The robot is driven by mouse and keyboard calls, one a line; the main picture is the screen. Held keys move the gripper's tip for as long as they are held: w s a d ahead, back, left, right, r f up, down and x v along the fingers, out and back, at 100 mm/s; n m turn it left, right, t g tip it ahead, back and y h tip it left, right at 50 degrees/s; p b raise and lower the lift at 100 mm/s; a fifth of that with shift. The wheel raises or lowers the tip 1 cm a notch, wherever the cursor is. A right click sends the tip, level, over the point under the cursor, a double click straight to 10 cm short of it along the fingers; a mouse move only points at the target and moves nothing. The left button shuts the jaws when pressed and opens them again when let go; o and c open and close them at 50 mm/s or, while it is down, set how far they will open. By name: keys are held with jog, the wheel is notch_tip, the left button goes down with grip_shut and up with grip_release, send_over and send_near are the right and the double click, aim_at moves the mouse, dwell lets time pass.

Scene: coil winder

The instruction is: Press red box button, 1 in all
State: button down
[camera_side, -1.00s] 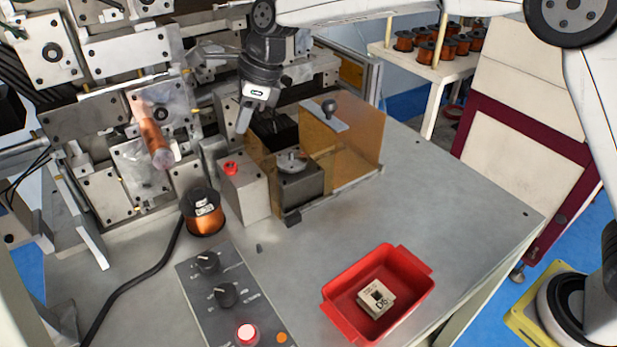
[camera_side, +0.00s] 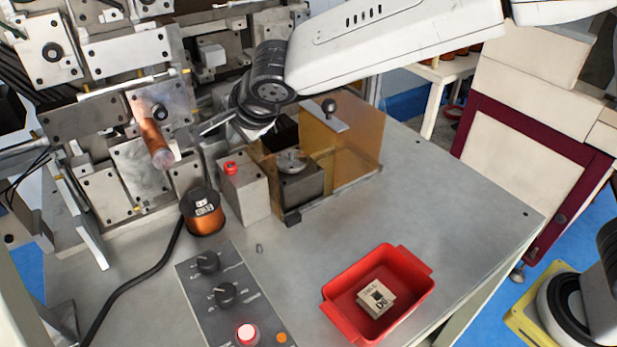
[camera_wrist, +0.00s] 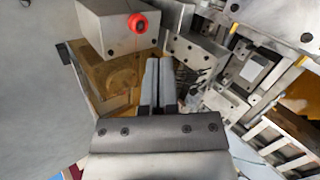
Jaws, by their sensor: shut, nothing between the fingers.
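The red button (camera_side: 231,167) sits on top of a grey metal box (camera_side: 245,190) beside the amber-walled fixture. In the wrist view the red button (camera_wrist: 137,22) shows at the top, on the box's light grey face (camera_wrist: 108,28). My gripper (camera_wrist: 158,62) is shut and empty, its two grey fingers side by side. In the wrist view the fingertips lie below and slightly right of the button, apart from it in the picture. In the side view my wrist is above and behind the box, and the fingers are hard to make out against the machine.
The amber guard (camera_side: 355,140) with a dark knob stands right of the box. A copper spool (camera_side: 204,215) stands in front left. A control panel (camera_side: 225,290) has knobs and a lit red button. A red tray (camera_side: 405,315) holds a small block.

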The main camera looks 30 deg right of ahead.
jog(key=s+a+n+t+y, duration=0.1)
jog(key=s+a+n+y, duration=0.1)
jog(key=s+a+n, duration=0.35)
jog(key=n+g+y, duration=0.5)
jog(key=n, duration=0.8)
send_over(252, 333)
notch_tip(252, 333, down, 3)
jog(key=shift+f, duration=0.15)
jog(key=shift+f, duration=0.35)
jog(key=shift+f, duration=4.05)
